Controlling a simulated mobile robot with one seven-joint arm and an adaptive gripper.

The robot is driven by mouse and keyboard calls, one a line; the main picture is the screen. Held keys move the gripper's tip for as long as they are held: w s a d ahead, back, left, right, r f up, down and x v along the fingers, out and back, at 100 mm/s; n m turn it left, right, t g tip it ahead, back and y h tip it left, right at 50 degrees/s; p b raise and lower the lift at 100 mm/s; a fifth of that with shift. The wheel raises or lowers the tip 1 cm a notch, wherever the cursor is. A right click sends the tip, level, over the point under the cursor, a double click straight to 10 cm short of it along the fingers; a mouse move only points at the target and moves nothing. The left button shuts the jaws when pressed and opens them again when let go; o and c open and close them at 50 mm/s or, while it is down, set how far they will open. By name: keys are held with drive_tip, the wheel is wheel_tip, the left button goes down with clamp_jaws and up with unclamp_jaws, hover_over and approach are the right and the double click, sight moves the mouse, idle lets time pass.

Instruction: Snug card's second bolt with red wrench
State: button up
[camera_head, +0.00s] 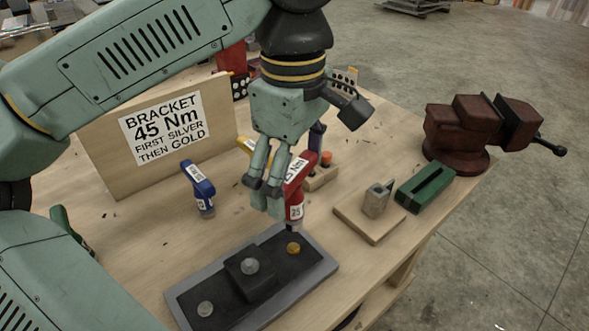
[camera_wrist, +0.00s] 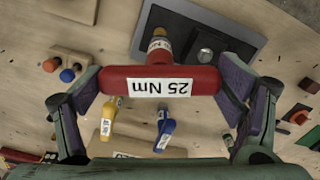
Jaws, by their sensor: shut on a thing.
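My gripper (camera_head: 270,192) is shut on the red torque wrench (camera_head: 298,172), labelled 25 Nm, gripping it by its crosswise body, as the wrist view (camera_wrist: 160,82) shows. The wrench's shaft points down, its lower end just above the gold bolt (camera_head: 293,248) in the head view, with a small gap showing. The gold bolt is at the right end of the dark plate (camera_head: 318,267). A silver bolt (camera_head: 205,309) is at the plate's left end, another (camera_head: 250,266) on the raised middle block. The card (camera_head: 160,128) reads "BRACKET 45 Nm FIRST SILVER THEN GOLD".
A blue wrench (camera_head: 200,188) and a yellow wrench (camera_head: 244,145) stand behind the plate. A wooden block (camera_head: 320,178) with coloured knobs, a small wooden fixture (camera_head: 372,220), a green slotted block (camera_head: 425,187) and a dark red vise (camera_head: 465,130) are to the right.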

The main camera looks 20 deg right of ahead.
sight(293, 208)
drive_tip(key=shift+f+b, duration=2.65)
drive_tip(key=shift+f, duration=0.7)
drive_tip(key=m, duration=0.3)
drive_tip(key=shift+r+m+p, duration=0.25)
drive_tip(key=shift+m+p, duration=0.55)
drive_tip(key=shift+p, duration=0.05)
drive_tip(key=m+p, duration=0.1)
drive_tip(key=m, duration=0.5)
drive_tip(key=shift+p, duration=0.35)
drive_tip(key=m, duration=0.3)
drive_tip(key=m+p, duration=0.1)
drive_tip(key=m, duration=0.1)
drive_tip(key=shift+f+m, duration=0.2)
drive_tip(key=shift+m, duration=0.2)
drive_tip(key=m, duration=0.4)
drive_tip(key=shift+f+m, duration=0.1)
drive_tip(key=shift+m, duration=0.3)
drive_tip(key=shift+r+p, duration=1)
drive_tip(key=shift+r, duration=2.4)
